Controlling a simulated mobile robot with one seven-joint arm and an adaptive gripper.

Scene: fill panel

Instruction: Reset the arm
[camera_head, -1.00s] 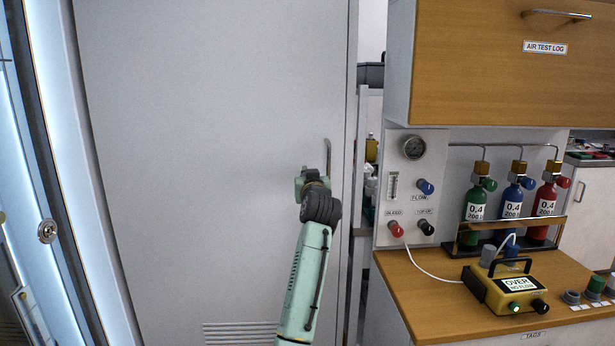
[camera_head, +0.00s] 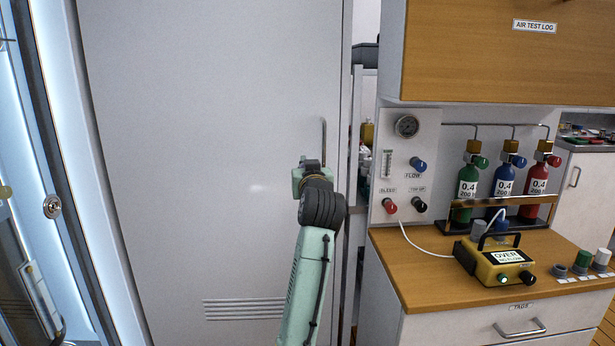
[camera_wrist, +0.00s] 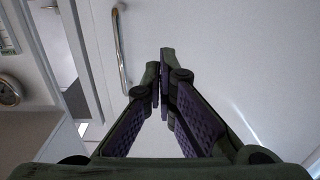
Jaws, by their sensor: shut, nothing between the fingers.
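My arm (camera_head: 308,275) rises from the bottom middle of the head view, in front of a tall light grey door (camera_head: 220,110). My gripper (camera_wrist: 160,72) is shut and empty in the wrist view, its fingertips together. In the head view the fingers are mostly hidden behind my wrist. The door's metal handle (camera_head: 323,140) stands just above my wrist in the head view. In the wrist view the handle (camera_wrist: 121,48) is left of the fingertips, apart from them.
Right of the door, a wooden counter (camera_head: 430,270) bears a yellow meter (camera_head: 490,268). Behind it are a gauge panel (camera_head: 400,155) and green, blue and red cylinders (camera_head: 503,185). A wooden cabinet (camera_head: 480,60) hangs above. A narrow gap separates door and panel. A door vent (camera_head: 243,309) is low.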

